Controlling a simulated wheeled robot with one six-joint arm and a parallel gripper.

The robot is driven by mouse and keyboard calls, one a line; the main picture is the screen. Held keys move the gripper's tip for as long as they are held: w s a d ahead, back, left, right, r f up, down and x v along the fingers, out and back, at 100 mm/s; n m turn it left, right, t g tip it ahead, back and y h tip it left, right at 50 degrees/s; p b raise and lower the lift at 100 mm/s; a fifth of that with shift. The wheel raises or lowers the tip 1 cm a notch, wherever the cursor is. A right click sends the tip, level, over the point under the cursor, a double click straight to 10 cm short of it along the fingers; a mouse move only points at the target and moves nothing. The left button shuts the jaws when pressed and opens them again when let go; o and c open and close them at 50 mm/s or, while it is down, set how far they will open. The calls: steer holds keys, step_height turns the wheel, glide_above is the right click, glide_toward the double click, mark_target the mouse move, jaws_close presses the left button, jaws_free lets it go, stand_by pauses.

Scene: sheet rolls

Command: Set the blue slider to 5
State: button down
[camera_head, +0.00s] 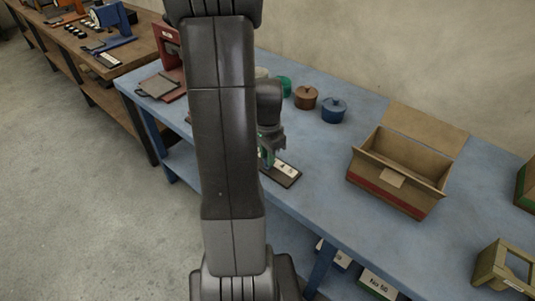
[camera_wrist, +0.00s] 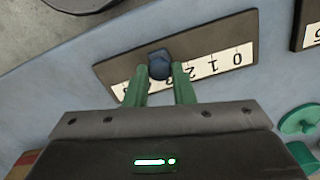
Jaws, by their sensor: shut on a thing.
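In the wrist view the strip reads 0, 1, 2 from the right, upside down. The knob sits left of the 2; the gripper hides the numbers nearby, so its exact setting cannot be told. My gripper (camera_wrist: 160,84), with green fingers, is shut on the knob, one finger on each side. In the head view my gripper (camera_head: 268,154) is at the board (camera_head: 290,181), and my arm hides part of it.
On the blue table (camera_head: 325,182), a blue pot (camera_head: 333,109), a brown pot (camera_head: 306,97) and a green pot (camera_head: 284,86) stand behind the board. An open cardboard box (camera_head: 385,190) stands to the right. Another board (camera_wrist: 309,20) shows at the wrist view's right edge.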

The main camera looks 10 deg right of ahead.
steer(key=s+d, duration=0.4)
steer(key=s, duration=0.1)
steer(key=shift+s+b, duration=0.15)
steer(key=shift+b, duration=0.15)
steer(key=c, duration=1.2)
jaws_free()
steer(key=shift+s+d, duration=0.1)
steer(key=shift+d, duration=0.05)
steer(key=shift+r, duration=0.15)
steer(key=shift+r, duration=0.3)
step_height(320, 180, up, 13)
steer(key=p, duration=0.1)
steer(key=shift+f, duration=0.15)
